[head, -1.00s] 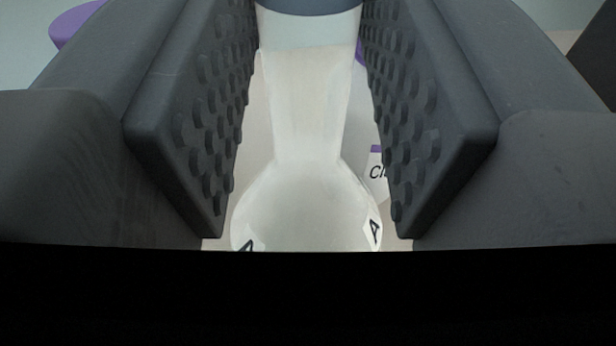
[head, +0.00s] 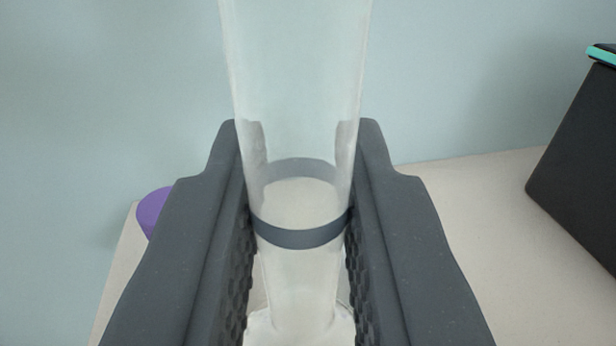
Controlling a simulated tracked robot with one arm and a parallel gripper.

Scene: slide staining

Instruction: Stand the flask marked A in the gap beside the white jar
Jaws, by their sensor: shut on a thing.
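The glass flask (head: 297,100) stands upright between the fingers of my gripper (head: 302,215). It is clear, with a dark grey band around its neck. My gripper is shut on the neck at about the height of the band.
A pale table top (head: 470,215) spreads behind and to the right, mostly bare. A purple round thing (head: 152,210) shows at the left, partly behind my gripper. A black box-like thing (head: 585,150) with a teal edge stands at the right. A plain pale blue wall is behind.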

